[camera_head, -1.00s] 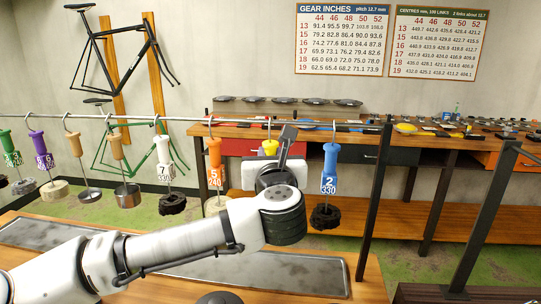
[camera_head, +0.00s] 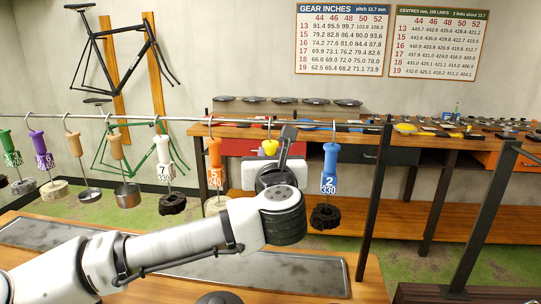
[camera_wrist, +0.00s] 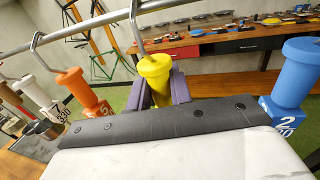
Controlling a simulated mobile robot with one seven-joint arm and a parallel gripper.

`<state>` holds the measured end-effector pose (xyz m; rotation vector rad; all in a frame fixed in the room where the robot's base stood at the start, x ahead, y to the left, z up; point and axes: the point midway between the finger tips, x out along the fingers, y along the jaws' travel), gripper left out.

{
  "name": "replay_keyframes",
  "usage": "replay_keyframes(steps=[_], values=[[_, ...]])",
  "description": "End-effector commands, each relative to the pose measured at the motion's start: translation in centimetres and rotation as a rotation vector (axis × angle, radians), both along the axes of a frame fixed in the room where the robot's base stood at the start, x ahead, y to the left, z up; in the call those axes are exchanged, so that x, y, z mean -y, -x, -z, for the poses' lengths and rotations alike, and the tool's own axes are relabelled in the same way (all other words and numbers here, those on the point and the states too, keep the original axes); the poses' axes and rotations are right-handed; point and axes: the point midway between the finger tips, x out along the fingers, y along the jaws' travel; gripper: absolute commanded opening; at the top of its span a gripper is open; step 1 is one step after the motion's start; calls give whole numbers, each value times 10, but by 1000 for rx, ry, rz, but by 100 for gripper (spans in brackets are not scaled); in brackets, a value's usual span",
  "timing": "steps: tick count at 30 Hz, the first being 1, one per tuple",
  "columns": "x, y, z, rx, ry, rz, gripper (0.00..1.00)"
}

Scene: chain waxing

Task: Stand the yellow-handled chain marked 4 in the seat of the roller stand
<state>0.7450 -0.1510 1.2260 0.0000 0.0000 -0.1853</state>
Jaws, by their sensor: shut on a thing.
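The yellow handle (camera_wrist: 156,75) of a chain hangs from a hook on the rail in the wrist view. My gripper (camera_wrist: 160,92) has its purple fingers around this handle and is shut on it. In the head view the top of the yellow handle (camera_head: 269,147) shows just above my gripper (camera_head: 275,168). Its number and its chain are hidden behind my gripper and wrist. I cannot make out the roller stand's seat in these frames.
An orange handle marked 5 (camera_head: 214,164) hangs close on the left and a blue handle marked 2 (camera_head: 330,168) close on the right. More handles hang further left along the rail (camera_head: 250,122). A dark post (camera_head: 375,200) stands at the right.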

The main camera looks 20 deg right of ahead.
Motion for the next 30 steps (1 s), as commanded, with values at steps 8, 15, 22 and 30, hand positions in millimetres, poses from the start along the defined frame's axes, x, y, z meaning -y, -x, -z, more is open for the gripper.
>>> replay_keyframes(steps=[8,15,22,30], values=[[0,0,-2,2,0,0,0],[0,0,-19,3,1,0,0],[0,0,-30,2,0,0,0],[-1,2,-29,2,0,0,0]])
